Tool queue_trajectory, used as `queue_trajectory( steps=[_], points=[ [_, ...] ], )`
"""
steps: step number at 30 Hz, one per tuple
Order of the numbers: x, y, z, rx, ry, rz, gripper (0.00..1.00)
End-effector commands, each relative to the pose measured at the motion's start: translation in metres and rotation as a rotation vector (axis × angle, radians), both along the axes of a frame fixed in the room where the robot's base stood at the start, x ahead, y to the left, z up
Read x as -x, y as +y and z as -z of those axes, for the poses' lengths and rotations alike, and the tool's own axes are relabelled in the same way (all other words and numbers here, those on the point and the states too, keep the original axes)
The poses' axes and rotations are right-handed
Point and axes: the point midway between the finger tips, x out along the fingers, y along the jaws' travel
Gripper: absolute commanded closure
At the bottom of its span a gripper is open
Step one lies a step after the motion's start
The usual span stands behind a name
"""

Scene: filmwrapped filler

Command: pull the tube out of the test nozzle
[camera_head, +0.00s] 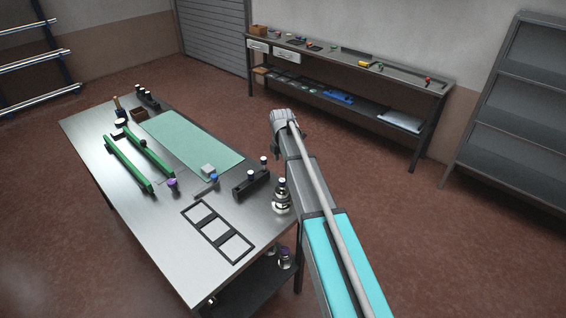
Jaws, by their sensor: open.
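A work table (175,240) fills the left half of the head view. A small light grey block (207,169) stands at the near edge of the green mat, with a small blue-topped piece (213,178) beside it. A purple-topped piece (172,184) stands to their left. I cannot tell which of these, if any, is the test nozzle or the tube. My arm (308,195) reaches up from the lower right, past the table's right side.
Two green rails (125,163) lie left of the green mat (195,140). A black rack (251,183) and a dark-and-white bottle (282,196) stand near the right edge. A black frame (217,231) lies in front. A bench (345,62) stands behind.

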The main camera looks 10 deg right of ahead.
Motion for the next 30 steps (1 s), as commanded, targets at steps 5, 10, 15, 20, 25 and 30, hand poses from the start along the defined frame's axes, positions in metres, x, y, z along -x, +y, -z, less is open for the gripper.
queue_trajectory(
  steps=[5,10,15,20,25,30],
  points=[
    [0.000,0.000,0.018,0.000,0.000,0.000,0.18],
    [0.000,0.000,0.032,0.000,0.000,0.001,0.18],
    [0.000,-0.001,0.045,0.000,0.000,0.001,0.18],
    [0.000,-0.001,0.057,0.000,0.000,0.001,0.18],
    [0.000,-0.001,0.070,0.000,0.000,0.001,0.18],
    [0.000,-0.001,0.083,0.000,0.000,0.001,0.18]
  ],
)
